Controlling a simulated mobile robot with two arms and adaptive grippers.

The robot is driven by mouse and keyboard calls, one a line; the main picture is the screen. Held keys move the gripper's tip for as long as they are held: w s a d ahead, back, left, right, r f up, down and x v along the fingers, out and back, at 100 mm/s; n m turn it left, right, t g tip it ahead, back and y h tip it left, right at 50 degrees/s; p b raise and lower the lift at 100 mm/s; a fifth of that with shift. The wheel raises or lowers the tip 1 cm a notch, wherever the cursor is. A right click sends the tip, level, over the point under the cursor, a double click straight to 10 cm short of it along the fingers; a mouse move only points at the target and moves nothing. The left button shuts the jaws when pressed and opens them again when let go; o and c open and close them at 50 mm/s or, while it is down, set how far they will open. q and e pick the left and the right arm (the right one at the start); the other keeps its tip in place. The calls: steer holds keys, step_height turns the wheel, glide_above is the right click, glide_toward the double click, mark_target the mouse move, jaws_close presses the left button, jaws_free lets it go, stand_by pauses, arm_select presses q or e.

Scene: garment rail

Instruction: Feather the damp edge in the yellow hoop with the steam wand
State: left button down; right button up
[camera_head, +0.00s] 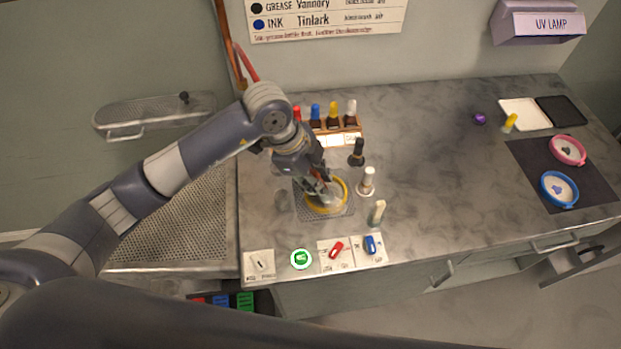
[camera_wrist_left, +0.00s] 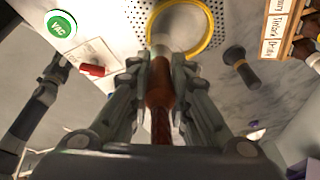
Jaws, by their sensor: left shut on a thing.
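The yellow hoop (camera_head: 343,186) lies on a perforated grey plate (camera_head: 305,212) on the bench. It also shows at the top of the left wrist view (camera_wrist_left: 207,42), with pale material inside. My left gripper (camera_head: 326,187) is over the hoop, shut on the steam wand (camera_wrist_left: 160,85), whose handle is reddish brown. The wand's pale head reaches over the hoop's inside; I cannot tell whether it touches. The damp edge cannot be made out. What looks like my right gripper (camera_wrist_left: 57,68) shows at the left of the left wrist view, its jaws unclear.
Several coloured-cap bottles stand in a wooden rack (camera_head: 352,135) behind the hoop. A black-capped bottle (camera_head: 357,153), white-capped bottle (camera_head: 366,182) and pale bottle (camera_head: 377,212) stand right of it. A green button (camera_head: 301,259) and switches line the front edge. The bench's middle right is clear.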

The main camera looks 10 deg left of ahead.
arm_select(q)
steer(key=shift+w+d, duration=0.8)
steer(key=shift+w, duration=0.3)
steer(key=shift+b, duration=0.3)
steer(key=shift+w, duration=0.15)
steer(key=shift+w+b, duration=0.35)
steer(key=shift+w, duration=0.7)
step_height(320, 180, up, 7)
steer(key=p, duration=0.5)
steer(key=shift+p, duration=0.3)
steer(key=shift+a, duration=0.1)
